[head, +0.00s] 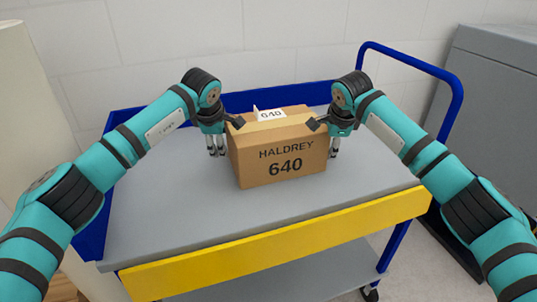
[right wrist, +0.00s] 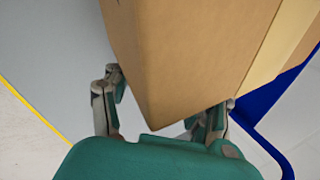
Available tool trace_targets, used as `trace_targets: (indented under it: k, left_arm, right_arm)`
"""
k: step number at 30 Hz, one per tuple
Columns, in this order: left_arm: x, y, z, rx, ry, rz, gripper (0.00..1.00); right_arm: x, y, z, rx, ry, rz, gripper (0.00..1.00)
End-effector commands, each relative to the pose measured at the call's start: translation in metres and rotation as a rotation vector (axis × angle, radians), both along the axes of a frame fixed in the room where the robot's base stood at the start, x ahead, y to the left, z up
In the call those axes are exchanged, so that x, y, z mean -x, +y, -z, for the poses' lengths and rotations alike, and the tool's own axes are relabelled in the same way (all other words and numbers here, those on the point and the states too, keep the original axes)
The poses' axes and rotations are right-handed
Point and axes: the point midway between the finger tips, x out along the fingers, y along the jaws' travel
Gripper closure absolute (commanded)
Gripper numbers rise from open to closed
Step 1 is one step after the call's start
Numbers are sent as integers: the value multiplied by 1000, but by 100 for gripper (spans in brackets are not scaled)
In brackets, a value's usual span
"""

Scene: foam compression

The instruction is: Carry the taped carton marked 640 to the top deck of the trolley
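The brown taped carton (head: 255,168), printed HALDREY 640, is upright over the trolley's grey top deck (head: 175,215) and appears to rest on it. A white 640 label (head: 271,114) shows at its top. My left gripper (head: 215,148) is at the carton's left side, its fingers pointing down and looking slightly parted. My right gripper (head: 334,148) is at the right side, fingers down. In the right wrist view its fingers (right wrist: 162,112) are spread, with the carton (right wrist: 190,50) close in front. Whether either gripper touches the carton is hard to tell.
The trolley has a yellow front edge (head: 280,243), blue side rims and a blue handle (head: 455,80) at right. A lower deck (head: 300,280) shows beneath. A grey cabinet (head: 495,120) stands at right. The deck is bare in front of the carton.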

Motion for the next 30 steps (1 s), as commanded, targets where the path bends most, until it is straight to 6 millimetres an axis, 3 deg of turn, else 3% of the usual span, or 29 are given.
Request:
trace_targets:
  k: [4,8,14,23,30]
  left_arm:
    - [0,10,0,-4,1,-6,19]
    - [0,11,1,-5,2,-9,19]
    - [0,13,1,-7,3,-13,19]
    - [0,14,0,-8,3,-14,19]
    - [14,14,-30,-9,-2,-13,19]
  right_arm:
    - [0,-10,-1,4,0,5,42]
    - [0,-11,0,5,1,7,42]
    - [0,-12,0,7,2,10,19]
    - [-1,-13,0,8,2,12,18]
    - [-1,-14,0,8,3,12,18]
